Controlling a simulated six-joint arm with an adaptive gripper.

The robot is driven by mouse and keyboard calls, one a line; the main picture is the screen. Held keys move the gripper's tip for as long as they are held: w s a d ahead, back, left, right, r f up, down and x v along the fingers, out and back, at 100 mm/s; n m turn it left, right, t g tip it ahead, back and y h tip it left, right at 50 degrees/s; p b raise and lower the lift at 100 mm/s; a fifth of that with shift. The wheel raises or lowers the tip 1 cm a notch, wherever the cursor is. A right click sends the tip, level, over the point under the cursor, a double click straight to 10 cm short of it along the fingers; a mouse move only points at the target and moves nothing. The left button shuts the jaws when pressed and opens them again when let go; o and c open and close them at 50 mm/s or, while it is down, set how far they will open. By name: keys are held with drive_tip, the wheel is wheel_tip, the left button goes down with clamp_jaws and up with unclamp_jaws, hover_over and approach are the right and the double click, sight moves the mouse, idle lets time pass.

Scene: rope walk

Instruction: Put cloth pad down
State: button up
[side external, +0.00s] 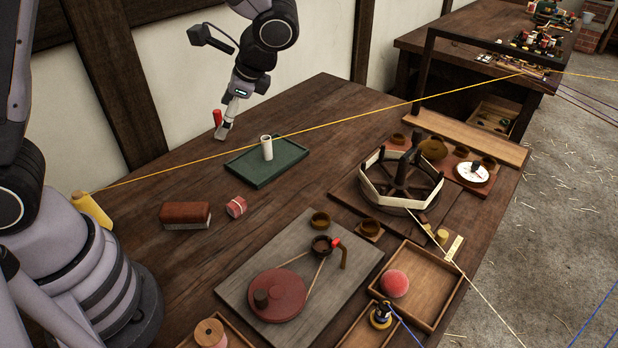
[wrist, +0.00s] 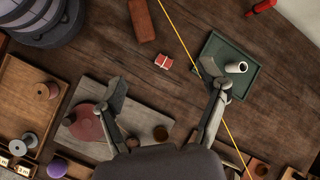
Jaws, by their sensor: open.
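A small folded red pad with a pale band (side external: 236,207), which looks like the cloth pad, lies on the wooden table. In the wrist view the same pad (wrist: 164,62) shows below and between my spread fingers, apart from them. My gripper (side external: 226,127) hangs above the table, left of and behind the green tray (side external: 246,178). In the wrist view my gripper (wrist: 164,82) has its fingers wide apart with nothing held between them. A white cylinder (side external: 267,147) stands upright on the green tray.
A brown brush-like block (side external: 186,215) lies left of the pad. A taut yellow line (side external: 330,125) crosses above the table and tray. A grey board with a red disc (side external: 277,295), a wooden reel (side external: 402,178) and open trays (side external: 428,268) crowd the right and front. Bare wood surrounds the pad.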

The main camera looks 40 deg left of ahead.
drive_tip(key=s+a+r+n+t+h, duration=0.3)
drive_tip(key=s+r+n+t+h, duration=0.3)
drive_tip(key=s+r, duration=0.7)
drive_tip(key=shift+s+a+r+n+t, duration=0.25)
drive_tip(key=shift+s+n+t, duration=0.45)
drive_tip(key=shift+s+n, duration=0.85)
drive_tip(key=shift+s+d+r, duration=0.1)
drive_tip(key=shift+s, duration=0.05)
